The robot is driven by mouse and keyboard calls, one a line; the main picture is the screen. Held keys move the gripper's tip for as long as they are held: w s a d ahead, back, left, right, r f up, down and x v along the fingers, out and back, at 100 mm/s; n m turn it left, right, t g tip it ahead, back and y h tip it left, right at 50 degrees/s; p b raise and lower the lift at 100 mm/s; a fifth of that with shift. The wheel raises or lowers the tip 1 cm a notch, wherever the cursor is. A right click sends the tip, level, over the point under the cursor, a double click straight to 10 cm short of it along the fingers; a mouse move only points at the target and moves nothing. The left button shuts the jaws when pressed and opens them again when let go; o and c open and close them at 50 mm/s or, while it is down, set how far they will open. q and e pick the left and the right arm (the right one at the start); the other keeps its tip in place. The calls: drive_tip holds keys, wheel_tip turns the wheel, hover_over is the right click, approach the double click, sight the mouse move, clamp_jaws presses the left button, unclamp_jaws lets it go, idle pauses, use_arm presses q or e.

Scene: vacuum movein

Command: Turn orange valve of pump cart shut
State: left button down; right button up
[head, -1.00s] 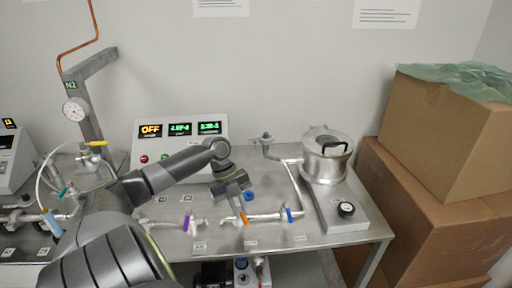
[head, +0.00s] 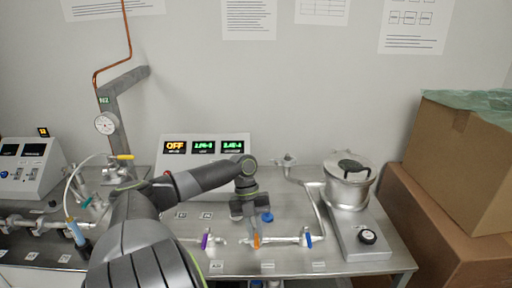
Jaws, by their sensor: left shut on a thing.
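The orange valve (head: 256,240) sits on the metal pipe line along the front of the pump cart (head: 365,262). Its handle stands roughly upright, across the pipe. My left gripper (head: 252,222) reaches over the cart from the left and points down at the orange valve. Its fingers are shut on the valve handle, and they hide its upper part. My right gripper is not in view.
A purple valve (head: 205,241) is left of the orange one and a blue valve (head: 308,238) right of it. A blue knob (head: 267,217) is close behind my gripper. A metal pot (head: 347,184) stands at right, and cardboard boxes (head: 455,160) beyond the cart.

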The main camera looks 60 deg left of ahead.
use_arm(q)
drive_tip(key=c, duration=1.4)
unclamp_jaws()
drive_tip(key=shift+c, duration=0.2)
drive_tip(key=shift+a, duration=0.1)
drive_tip(key=s+b+v, duration=0.1)
drive_tip(key=b+v, duration=0.2)
drive_tip(key=v, duration=1.4)
drive_tip(key=shift+w+r, duration=0.2)
drive_tip(key=shift+w, duration=0.3)
